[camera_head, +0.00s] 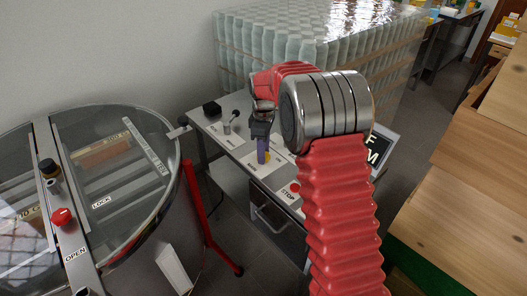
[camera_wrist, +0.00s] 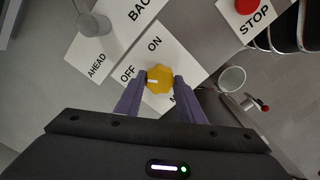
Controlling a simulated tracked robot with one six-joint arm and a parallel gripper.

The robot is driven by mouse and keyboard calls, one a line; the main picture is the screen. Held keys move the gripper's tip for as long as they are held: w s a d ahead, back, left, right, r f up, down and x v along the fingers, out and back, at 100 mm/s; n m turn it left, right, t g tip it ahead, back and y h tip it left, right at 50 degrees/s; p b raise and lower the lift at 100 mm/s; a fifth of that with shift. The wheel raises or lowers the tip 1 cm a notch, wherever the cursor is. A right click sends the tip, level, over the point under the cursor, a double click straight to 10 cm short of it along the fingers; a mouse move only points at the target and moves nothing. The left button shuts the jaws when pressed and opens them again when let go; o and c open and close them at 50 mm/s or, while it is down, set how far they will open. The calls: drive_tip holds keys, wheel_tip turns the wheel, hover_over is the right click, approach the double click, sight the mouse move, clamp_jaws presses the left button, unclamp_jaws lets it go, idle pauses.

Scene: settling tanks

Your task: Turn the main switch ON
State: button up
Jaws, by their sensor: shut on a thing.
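The main switch is a yellow knob (camera_wrist: 159,79) with a white pointer mark, on a white plate (camera_wrist: 182,58) lettered ON and OFF; a third label is partly covered. In the wrist view the white mark lies across the knob, roughly toward the picture's left and right; which label it points to is unclear. My gripper (camera_head: 262,152) reaches down to the panel, and its two purple fingers are shut on the knob from both sides. In the head view only a sliver of yellow shows beside the fingers.
A red STOP button (camera_head: 295,187) and a lever (camera_head: 227,126) by the AHEAD and BACK labels flank the switch. A round glass-lidded tank (camera_head: 165,195) stands left, wrapped bottles (camera_head: 300,40) behind, wooden boxes (camera_head: 460,195) right.

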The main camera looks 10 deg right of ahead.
drive_tip(key=c, duration=0.3)
drive_tip(key=shift+m, duration=0.5)
drive_tip(key=m, duration=0.9)
drive_tip(key=shift+m, duration=2)
drive_tip(key=o, duration=1)
drive_tip(key=shift+r, duration=0.15)
